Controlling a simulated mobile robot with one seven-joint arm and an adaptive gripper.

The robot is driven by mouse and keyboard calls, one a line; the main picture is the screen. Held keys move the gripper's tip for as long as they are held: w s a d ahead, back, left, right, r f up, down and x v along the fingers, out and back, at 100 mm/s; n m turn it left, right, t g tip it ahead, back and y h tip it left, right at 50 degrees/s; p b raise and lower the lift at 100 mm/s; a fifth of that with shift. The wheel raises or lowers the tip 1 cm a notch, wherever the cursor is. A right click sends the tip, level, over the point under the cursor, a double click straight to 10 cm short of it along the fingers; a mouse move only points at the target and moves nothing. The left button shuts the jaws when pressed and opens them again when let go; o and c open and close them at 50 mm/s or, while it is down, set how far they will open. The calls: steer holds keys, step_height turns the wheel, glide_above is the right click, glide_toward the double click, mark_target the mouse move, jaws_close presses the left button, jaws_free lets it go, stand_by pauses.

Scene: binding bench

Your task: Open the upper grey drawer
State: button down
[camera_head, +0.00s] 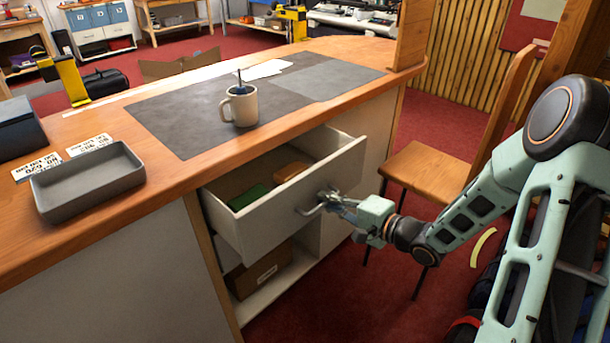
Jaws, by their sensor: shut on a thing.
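The upper grey drawer (285,213) stands pulled out from the bench, its front well clear of the cabinet. Inside it lie a green item (249,196) and an orange-brown item (291,172). My gripper (329,202) is at the drawer's front, shut on its metal handle (311,209). The fingers partly hide the handle. My arm reaches in from the right.
Below the drawer is an open shelf with a brown box (258,273). On the bench top (182,179) are a mug (243,108), a grey tray (88,183) and a dark mat (180,124). A wooden chair (432,172) stands close behind my arm. Red floor lies in front.

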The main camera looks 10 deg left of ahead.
steer(key=f+p+v, duration=0.2)
steer(key=p+v, duration=0.2)
steer(key=v, duration=0.8)
steer(key=shift+d+f+p, duration=0.2)
steer(key=shift+f+p, duration=0.1)
steer(key=shift+s, duration=0.15)
steer(key=c, duration=2.3)
jaws_free()
steer(key=shift+c, duration=0.2)
steer(key=v, duration=1.2)
steer(key=shift+d, duration=0.1)
